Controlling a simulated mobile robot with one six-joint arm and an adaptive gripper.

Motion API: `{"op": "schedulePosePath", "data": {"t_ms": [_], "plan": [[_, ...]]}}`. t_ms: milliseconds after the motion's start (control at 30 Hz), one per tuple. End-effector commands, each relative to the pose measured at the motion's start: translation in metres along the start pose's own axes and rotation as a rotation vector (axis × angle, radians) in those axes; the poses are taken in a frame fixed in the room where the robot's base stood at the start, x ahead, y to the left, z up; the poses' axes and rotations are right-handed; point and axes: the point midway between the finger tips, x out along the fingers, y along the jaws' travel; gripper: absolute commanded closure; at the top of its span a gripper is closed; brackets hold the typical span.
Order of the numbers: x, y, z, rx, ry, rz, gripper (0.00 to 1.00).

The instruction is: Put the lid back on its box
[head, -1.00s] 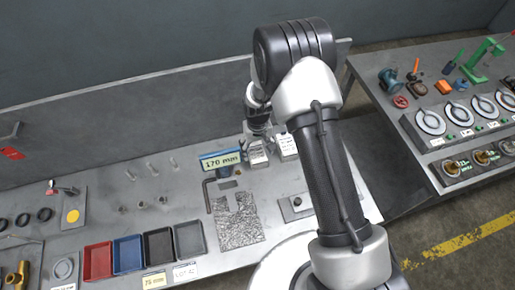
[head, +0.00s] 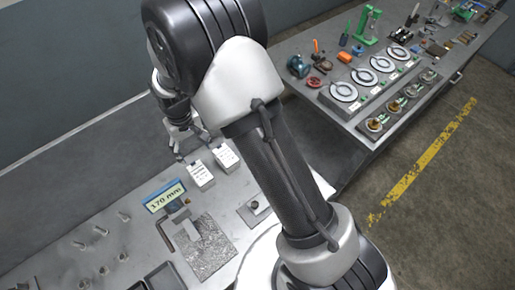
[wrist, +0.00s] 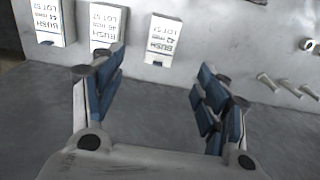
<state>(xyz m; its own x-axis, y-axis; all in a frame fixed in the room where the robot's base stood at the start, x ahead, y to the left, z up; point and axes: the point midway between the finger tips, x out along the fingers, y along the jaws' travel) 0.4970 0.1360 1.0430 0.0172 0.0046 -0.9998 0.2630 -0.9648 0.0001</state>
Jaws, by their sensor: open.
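Two white labelled boxes, one on the left (head: 200,175) and one on the right (head: 226,155), stand on the grey bench in the head view. The wrist view shows three such boxes with BUSH LOT labels: left (wrist: 47,20), middle (wrist: 107,22) and right (wrist: 163,40). I cannot tell which is the open box, and no loose lid is clear to me. My gripper (wrist: 162,64) is open, with nothing between its fingers; the right box lies just beyond them in the picture.
A 170 mm sign (head: 164,196) stands left of the boxes, near a rough grey plate (head: 207,250). A small plate with a dark knob (head: 254,208) lies to the right. A second bench (head: 350,135) holds dials and tools.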

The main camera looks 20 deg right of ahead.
Motion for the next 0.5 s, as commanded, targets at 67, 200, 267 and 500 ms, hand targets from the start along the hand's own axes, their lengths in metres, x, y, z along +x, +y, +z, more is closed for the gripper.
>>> {"op": "schedulePosePath", "data": {"t_ms": [67,200,267,500], "plan": [[-0.041,0.011,0.006,0.021,0.037,0.000,0.32],[-0.117,0.031,0.035,0.065,0.101,0.004,0.32],[-0.145,0.039,0.053,0.084,0.127,0.006,0.32],[-0.229,0.060,0.141,0.159,0.234,0.021,0.32]]}}
